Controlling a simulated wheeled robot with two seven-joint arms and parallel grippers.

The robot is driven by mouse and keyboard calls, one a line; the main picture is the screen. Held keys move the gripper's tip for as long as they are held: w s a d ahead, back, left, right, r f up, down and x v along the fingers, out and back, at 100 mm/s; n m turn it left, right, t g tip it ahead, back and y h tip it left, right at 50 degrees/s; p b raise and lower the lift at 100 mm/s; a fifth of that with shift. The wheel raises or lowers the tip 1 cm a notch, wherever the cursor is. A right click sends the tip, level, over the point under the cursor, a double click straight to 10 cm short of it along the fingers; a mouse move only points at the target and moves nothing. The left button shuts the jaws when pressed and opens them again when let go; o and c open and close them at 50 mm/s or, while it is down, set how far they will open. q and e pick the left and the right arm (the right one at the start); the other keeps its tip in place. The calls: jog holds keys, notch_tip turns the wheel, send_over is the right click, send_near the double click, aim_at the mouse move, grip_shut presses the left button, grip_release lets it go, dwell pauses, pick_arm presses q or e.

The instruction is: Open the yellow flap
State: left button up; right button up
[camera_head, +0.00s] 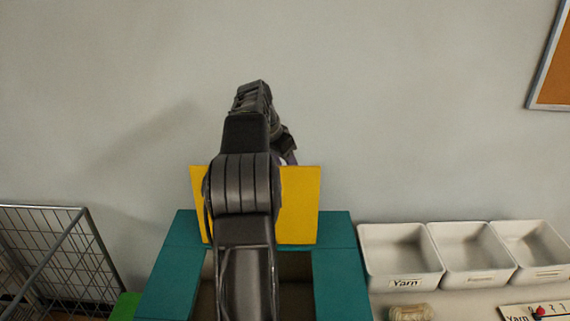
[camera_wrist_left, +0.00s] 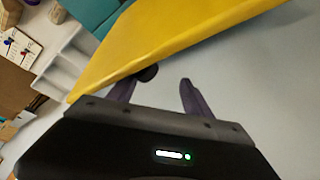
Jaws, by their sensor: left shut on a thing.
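The yellow flap (camera_head: 301,204) stands up steeply at the back edge of the teal box (camera_head: 335,275), and the box's opening (camera_head: 296,285) shows in front of it. My left arm covers the flap's middle. My left gripper (camera_head: 289,157) is at the flap's upper edge, mostly hidden behind my arm. In the left wrist view the flap (camera_wrist_left: 170,32) slants across the top, and a dark round knob (camera_wrist_left: 148,73) on it lies by the fingers of my left gripper (camera_wrist_left: 158,90). The gripper is shut on the knob, though the exact contact is unclear. My right gripper is out of view.
White bins (camera_head: 402,254) stand in a row right of the box, one labelled Yarn. A wire basket (camera_head: 55,240) is at the left, beside something green (camera_head: 124,306). A plain wall is close behind the flap. A cork board (camera_head: 555,75) hangs at the upper right.

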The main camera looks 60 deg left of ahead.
pick_arm(q)
jog(key=shift+s+a, duration=0.15)
jog(key=shift+s, duration=0.4)
jog(key=shift+a+r, duration=0.1)
jog(key=shift+r, duration=0.15)
jog(key=v, duration=0.7)
jog(key=shift+d+r, duration=0.3)
jog(key=shift+w, duration=0.15)
